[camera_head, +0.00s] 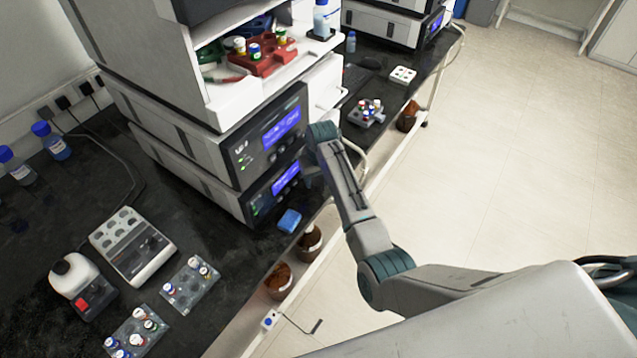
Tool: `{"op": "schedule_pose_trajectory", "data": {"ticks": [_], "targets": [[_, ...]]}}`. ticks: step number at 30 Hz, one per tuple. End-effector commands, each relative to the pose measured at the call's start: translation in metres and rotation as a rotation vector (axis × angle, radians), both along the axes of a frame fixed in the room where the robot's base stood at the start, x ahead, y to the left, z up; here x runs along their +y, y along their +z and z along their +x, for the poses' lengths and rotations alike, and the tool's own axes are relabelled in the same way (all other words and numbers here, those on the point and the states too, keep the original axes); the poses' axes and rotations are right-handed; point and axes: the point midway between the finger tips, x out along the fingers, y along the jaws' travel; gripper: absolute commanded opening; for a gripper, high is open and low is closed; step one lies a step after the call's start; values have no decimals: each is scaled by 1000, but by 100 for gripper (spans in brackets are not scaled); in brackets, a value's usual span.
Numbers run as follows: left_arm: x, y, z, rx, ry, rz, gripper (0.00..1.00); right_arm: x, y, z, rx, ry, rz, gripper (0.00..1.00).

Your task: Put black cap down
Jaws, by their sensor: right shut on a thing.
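My right arm comes in from the lower right. Its gripper (310,168) is in front of the instrument stack, above the edge of the black bench (215,262). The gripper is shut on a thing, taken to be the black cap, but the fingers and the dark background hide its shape. I cannot make out the cap clearly, nor whether it touches anything. My left gripper is not in view.
The instrument stack (205,150) has lit blue screens. A blue block (289,221) lies at its foot near the bench edge. Racks with vials (191,284) stand at the lower left, and another small rack (366,113) stands beyond the stack. Blue-capped bottles (52,141) stand at the far left.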

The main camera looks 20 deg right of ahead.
Motion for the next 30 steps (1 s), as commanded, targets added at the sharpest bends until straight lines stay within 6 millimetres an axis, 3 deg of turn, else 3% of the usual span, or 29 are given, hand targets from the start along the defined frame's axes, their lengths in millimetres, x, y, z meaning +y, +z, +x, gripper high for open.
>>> {"op": "schedule_pose_trajectory", "data": {"ticks": [9,20,21,24,30], "targets": [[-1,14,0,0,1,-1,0,0,-33,3,2,-1,0,29],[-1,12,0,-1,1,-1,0,0,-38,3,0,0,0,29],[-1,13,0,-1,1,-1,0,0,-38,4,-1,0,0,54],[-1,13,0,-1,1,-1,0,0,-37,4,-1,0,0,72],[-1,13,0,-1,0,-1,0,0,-37,4,-1,0,0,72]]}}
